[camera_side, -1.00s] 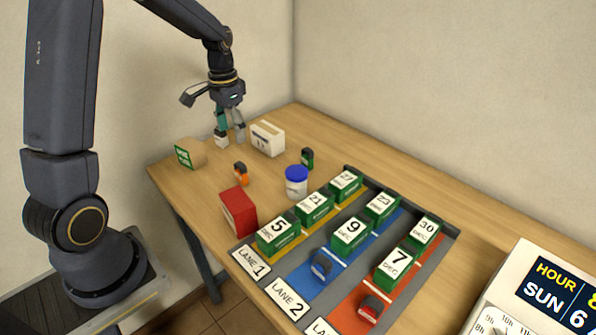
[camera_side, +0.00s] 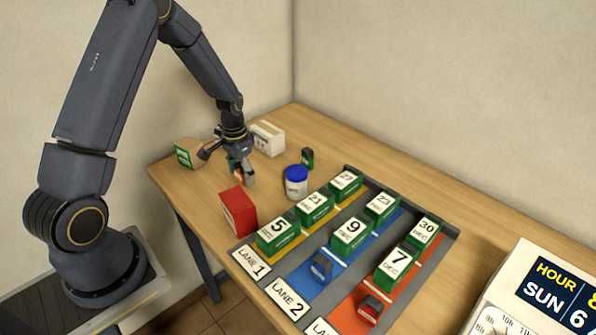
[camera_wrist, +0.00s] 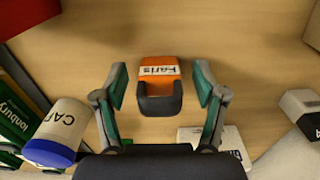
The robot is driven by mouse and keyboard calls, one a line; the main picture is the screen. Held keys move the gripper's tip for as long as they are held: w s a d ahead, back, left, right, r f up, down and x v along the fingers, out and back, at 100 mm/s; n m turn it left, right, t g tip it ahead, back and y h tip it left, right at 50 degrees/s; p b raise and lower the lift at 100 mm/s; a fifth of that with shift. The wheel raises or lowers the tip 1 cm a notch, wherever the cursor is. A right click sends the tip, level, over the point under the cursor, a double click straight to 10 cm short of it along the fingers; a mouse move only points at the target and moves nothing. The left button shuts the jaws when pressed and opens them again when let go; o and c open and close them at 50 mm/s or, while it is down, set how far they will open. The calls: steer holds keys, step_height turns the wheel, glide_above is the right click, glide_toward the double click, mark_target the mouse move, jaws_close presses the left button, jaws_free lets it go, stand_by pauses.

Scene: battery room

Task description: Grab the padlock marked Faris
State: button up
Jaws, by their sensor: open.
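The orange padlock marked Faris (camera_wrist: 158,68) lies on the table in the wrist view, with its dark shackle toward the bottom of the picture. My gripper (camera_wrist: 160,72) is open, with one finger on each side of the padlock and a gap showing on both sides. In the side view my gripper (camera_side: 242,180) is low over the table, behind the red box, and largely hides the padlock. A green padlock (camera_side: 307,158) stands apart on the table to the right. A blue padlock (camera_side: 321,267) and a red padlock (camera_side: 371,308) sit on the lane board.
A red box (camera_side: 238,212) and a blue-lidded jar (camera_side: 296,182) stand close to my gripper. A white box (camera_side: 267,138) and a cardboard box (camera_side: 188,153) are behind. Several green dated batteries stand on the lane board (camera_side: 313,254) at the right.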

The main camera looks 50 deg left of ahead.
jaws_close()
stand_by(0.6)
steer(key=shift+r, duration=0.1)
